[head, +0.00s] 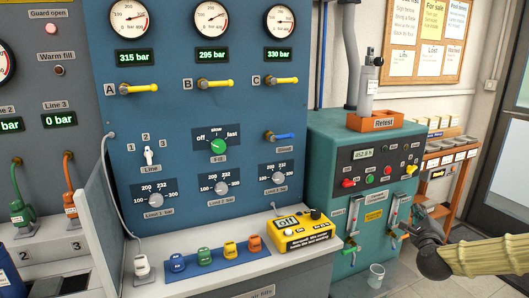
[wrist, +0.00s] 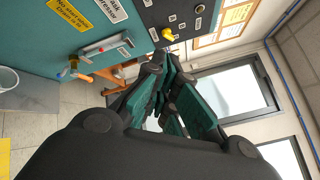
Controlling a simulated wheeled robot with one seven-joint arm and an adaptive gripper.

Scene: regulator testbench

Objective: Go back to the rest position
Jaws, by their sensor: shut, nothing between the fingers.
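My gripper (head: 420,212) is at the right of the head view, in front of the right side of the teal bench (head: 338,148). It is near the bench's front levers (head: 392,211), and I cannot tell if it touches one. In the wrist view my gripper (wrist: 168,62) has its dark, teal-padded fingers shut with nothing between them. The teal bench (wrist: 140,18) also shows there at the upper left.
A blue panel (head: 190,115) with gauges, yellow handles and knobs stands at left centre. A yellow box (head: 300,232) sits on the ledge. A white cup (head: 376,275) is at the lower front. An orange shelf (head: 447,165) and a door (head: 505,140) are at right.

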